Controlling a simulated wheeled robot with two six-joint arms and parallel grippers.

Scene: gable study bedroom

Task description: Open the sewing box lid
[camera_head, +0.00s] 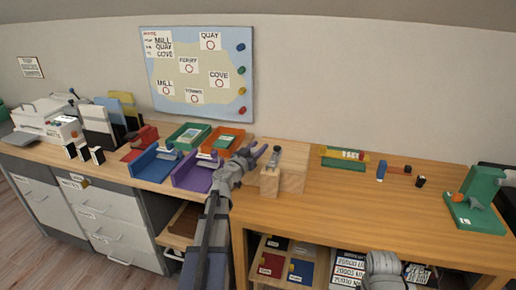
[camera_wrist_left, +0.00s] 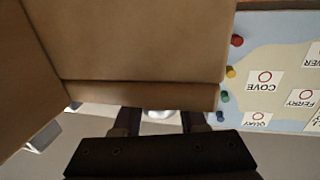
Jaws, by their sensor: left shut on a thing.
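The sewing box (camera_head: 292,180) appears to be the light wooden box on the desk, just right of my left arm. My left gripper (camera_head: 265,154) is at its left and upper side. In the left wrist view, the box's brown wood (camera_wrist_left: 140,45) fills the upper left, with a thin lid-like edge (camera_wrist_left: 140,96) along its lower side. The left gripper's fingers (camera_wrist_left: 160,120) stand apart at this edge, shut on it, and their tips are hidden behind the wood. Whether the lid is raised cannot be told. My right gripper does not show, only a grey arm part at the bottom.
A purple tray (camera_head: 196,177) and a blue tray (camera_head: 155,165) stand left of my left arm. A ruler-like item (camera_head: 343,158) and a green stand (camera_head: 478,205) are to the right on the desk (camera_head: 350,205). A map board (camera_head: 197,80) hangs on the wall. The front middle of the desk is clear.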

